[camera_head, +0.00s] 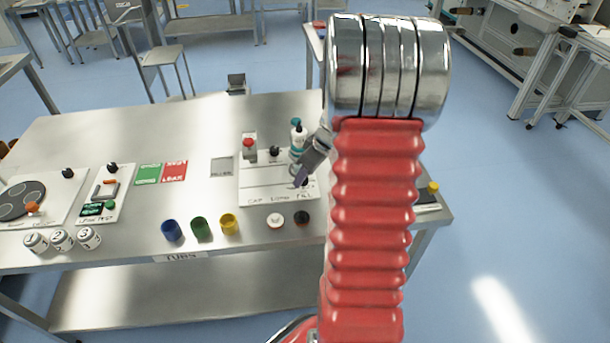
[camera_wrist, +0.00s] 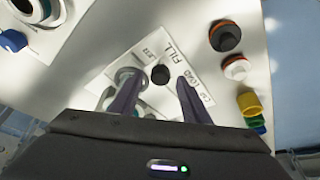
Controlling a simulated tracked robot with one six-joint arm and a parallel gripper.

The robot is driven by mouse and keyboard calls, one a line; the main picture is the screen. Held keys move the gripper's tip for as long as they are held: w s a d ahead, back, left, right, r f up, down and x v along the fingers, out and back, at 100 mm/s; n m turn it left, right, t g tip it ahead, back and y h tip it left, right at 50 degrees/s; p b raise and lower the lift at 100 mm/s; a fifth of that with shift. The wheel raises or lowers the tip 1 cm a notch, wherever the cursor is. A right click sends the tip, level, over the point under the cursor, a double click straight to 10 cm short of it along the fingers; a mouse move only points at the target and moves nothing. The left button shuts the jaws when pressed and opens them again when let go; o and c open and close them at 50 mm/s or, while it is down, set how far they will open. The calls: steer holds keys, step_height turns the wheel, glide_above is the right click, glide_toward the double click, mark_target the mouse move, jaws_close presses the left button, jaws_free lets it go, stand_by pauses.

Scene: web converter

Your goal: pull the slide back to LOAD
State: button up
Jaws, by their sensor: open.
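The slide's black knob (camera_wrist: 160,75) shows in the wrist view on the white station plate, beside the printed word FILL. My gripper (camera_wrist: 155,88) is open, with one dark finger on each side of the knob; the knob lies between the fingertips, and I cannot tell if either touches it. A round metal ring (camera_wrist: 124,76) lies by the left finger, partly covered. In the head view my gripper (camera_head: 301,178) hangs over the right end of the station plate (camera_head: 255,192), which reads CAP, LOAD, FILL from left to right. My gripper hides the knob there.
A teal-topped bottle (camera_head: 298,135) stands just behind my gripper. A red-button unit (camera_head: 249,147) is at the plate's back left. A white cap (camera_head: 275,220) and black cap (camera_head: 302,217) lie in front. Blue, green and yellow tubs (camera_head: 229,224) stand front left.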

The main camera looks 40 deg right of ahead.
steer(key=shift+w+f, duration=0.15)
steer(key=shift+f, duration=0.15)
steer(key=shift+c, duration=0.3)
jaws_close()
